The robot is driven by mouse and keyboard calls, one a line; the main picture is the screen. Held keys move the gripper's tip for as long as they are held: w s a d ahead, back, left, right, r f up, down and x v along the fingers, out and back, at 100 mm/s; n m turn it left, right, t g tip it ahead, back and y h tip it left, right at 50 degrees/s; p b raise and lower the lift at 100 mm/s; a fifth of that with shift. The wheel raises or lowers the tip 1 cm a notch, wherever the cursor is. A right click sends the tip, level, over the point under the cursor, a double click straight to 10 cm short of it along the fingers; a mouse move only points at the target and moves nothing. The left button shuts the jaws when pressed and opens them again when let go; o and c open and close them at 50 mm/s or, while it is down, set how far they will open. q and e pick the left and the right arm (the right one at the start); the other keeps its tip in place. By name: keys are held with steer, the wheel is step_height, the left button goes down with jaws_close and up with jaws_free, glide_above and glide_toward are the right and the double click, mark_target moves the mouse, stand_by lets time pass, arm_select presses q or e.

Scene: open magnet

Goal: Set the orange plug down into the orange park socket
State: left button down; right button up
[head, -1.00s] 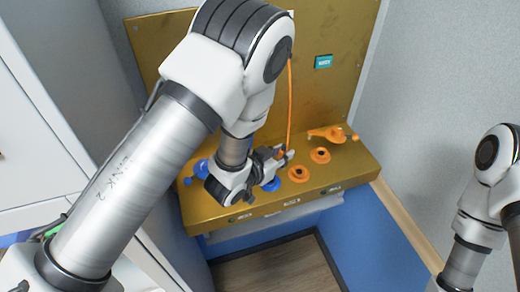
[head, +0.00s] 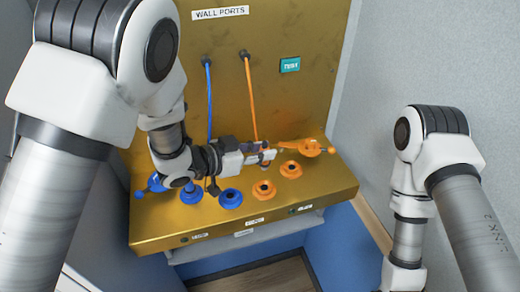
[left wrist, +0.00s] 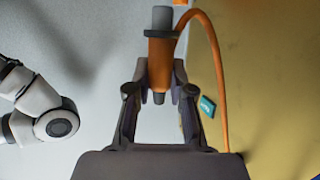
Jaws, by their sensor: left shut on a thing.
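My left gripper (head: 264,156) is shut on the orange plug in the head view, just behind and above two orange ring sockets. In the left wrist view the orange plug (left wrist: 161,62) is held between both fingertips, with a grey end pointing up in that picture. The orange cable (head: 250,95) runs from the plug to the wall panel. One orange socket (head: 264,189) is nearer the ledge front, the other (head: 291,169) is further right; both look empty. The ledge labels are too small to tell which is the park socket. My right gripper is out of view.
An orange lever (head: 312,148) lies right of the sockets. An empty-looking blue socket (head: 231,198), a second blue fitting (head: 191,192) and a blue lever (head: 152,187) stand to the left. A blue cable (head: 209,100) hangs behind my left gripper. My right arm is at right.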

mark_target(262, 168)
arm_select(q)
steer(key=shift+w+d+f+b, duration=0.1)
steer(key=shift+d+f+b, duration=0.1)
steer(key=shift+f, duration=0.25)
steer(key=shift+d+f+b, duration=0.1)
steer(key=shift+f+b, duration=0.05)
steer(key=shift+f, duration=0.25)
steer(key=shift+f+b, duration=0.35)
steer(key=shift+f, duration=0.05)
steer(key=shift+s+a+f+b, duration=0.25)
steer(key=shift+f+b, duration=0.4)
steer(key=shift+b, duration=0.05)
steer(key=shift+a+f, duration=0.1)
steer(key=shift+f, duration=0.2)
steer(key=shift+w+f+b, duration=0.25)
steer(key=shift+f+b, duration=0.3)
steer(key=shift+f, duration=0.15)
steer(key=shift+s+r, duration=0.1)
steer(key=shift+s, duration=0.15)
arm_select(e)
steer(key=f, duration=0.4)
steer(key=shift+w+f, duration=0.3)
arm_select(q)
steer(key=shift+w, duration=0.2)
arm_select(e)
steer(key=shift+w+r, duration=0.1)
arm_select(q)
steer(key=shift+s, duration=0.1)
